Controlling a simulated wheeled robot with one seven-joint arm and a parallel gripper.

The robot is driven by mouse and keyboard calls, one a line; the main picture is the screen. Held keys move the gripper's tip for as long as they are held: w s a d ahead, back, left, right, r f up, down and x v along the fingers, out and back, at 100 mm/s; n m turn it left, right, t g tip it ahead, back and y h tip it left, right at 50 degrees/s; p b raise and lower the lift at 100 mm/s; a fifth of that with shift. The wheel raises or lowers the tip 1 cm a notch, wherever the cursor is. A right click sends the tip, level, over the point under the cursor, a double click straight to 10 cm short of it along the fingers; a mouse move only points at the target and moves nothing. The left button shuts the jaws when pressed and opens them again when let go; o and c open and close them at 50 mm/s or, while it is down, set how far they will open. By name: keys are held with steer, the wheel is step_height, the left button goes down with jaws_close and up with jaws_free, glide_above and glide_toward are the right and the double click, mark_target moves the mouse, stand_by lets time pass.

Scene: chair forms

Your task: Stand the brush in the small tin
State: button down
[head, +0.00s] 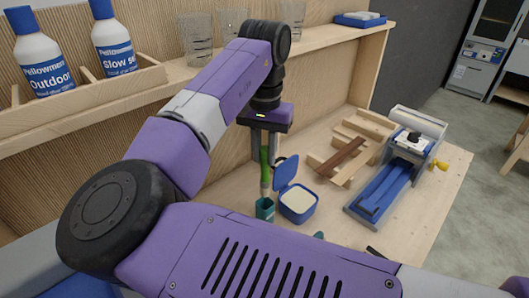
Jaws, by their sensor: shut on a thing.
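My gripper (265,150) points down over the bench and is shut on the brush (264,172). The brush has a green handle and a paler lower part, and it hangs about upright. The small tin (264,211) is a dark teal cup standing just below the brush. The brush's lower end meets the tin's rim in the picture. I cannot tell whether its tip is inside the tin, above it or behind it.
A blue box (299,212) with a raised lid and pale contents stands right of the tin. Wooden strips (352,146) and a blue-grey fixture (378,198) lie further right. A shelf with bottles (39,54) and clear glasses (197,40) runs behind. My arm hides the bench's front.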

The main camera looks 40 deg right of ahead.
mark_target(265, 180)
step_height(265, 180, down, 2)
steer(key=shift+f+b, duration=0.1)
steer(key=shift+b, duration=0.65)
steer(key=shift+f+b, duration=0.85)
steer(key=shift+f, duration=2.15)
steer(key=c, duration=1.2)
jaws_free()
steer(key=shift+r+b, duration=0.3)
steer(key=shift+r, duration=3.6)
